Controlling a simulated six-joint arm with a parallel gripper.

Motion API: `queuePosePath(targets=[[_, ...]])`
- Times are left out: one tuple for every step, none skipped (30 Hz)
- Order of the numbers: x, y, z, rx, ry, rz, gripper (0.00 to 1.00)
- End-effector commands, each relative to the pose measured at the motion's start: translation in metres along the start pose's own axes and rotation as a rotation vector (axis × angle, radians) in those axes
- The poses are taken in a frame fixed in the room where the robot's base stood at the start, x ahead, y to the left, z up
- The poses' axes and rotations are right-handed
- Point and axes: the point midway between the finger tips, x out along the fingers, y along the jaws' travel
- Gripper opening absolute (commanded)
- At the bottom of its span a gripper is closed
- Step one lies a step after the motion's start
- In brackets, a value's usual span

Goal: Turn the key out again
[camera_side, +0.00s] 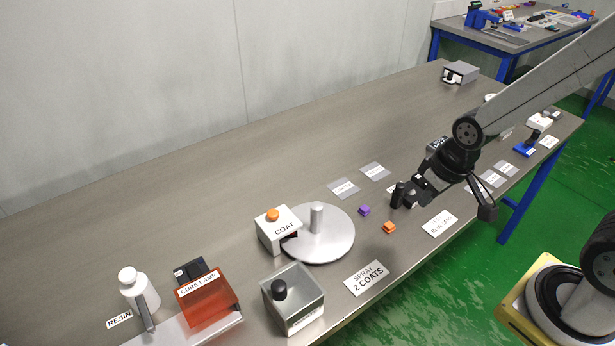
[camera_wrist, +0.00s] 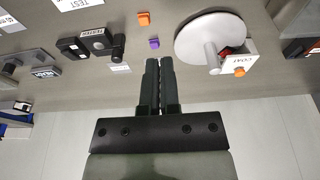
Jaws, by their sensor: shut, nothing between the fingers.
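I cannot make out a thing plainly marked as a key. A small dark unit labelled TESTER (camera_wrist: 88,44) shows at the upper left of the wrist view, with a black upright knob (camera_wrist: 117,44) at its right end. My gripper (camera_wrist: 159,62) is shut and empty in the wrist view, its fingers side by side over table, right of the tester and apart from the knob. In the side view the gripper end is small and dark, near a black post (camera_side: 398,195); I cannot tell whether they touch.
A purple cube (camera_side: 364,210) and an orange cube (camera_side: 389,227) lie left of the arm. Beyond are a round turntable (camera_side: 330,246) with a post, the COAT box (camera_side: 272,235), the orange CURE LAMP (camera_side: 207,295) and a white resin bottle (camera_side: 136,286).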

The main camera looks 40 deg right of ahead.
Motion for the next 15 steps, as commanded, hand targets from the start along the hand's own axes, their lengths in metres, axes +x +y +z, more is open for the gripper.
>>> queuePosePath(targets=[[0.0, 0.0, 0.0, 0.0, 0.0, 0.0, 0.19], [0.0, 0.0, -0.001, -0.001, 0.0, 0.0, 0.29], [0.0, -0.001, -0.002, -0.002, -0.001, 0.0, 0.41], [0.001, -0.001, -0.003, -0.003, -0.002, -0.001, 0.51], [0.001, -0.001, -0.004, -0.005, -0.003, -0.001, 0.6], [0.001, -0.002, -0.007, -0.008, -0.006, -0.002, 0.73], [0.002, -0.003, -0.009, -0.011, -0.009, -0.002, 0.78], [0.003, -0.004, -0.012, -0.015, -0.012, -0.003, 0.78], [0.004, -0.006, -0.017, -0.02, -0.016, -0.004, 0.78], [0.005, -0.007, -0.021, -0.025, -0.021, -0.005, 0.78], [0.007, -0.009, -0.025, -0.03, -0.027, -0.006, 0.78], [0.009, -0.011, -0.033, -0.038, -0.033, -0.008, 0.78], [0.011, -0.014, -0.038, -0.046, -0.039, -0.009, 0.78], [0.013, -0.016, -0.044, -0.053, -0.047, -0.01, 0.78], [0.016, -0.02, -0.052, -0.063, -0.055, -0.012, 0.78]])
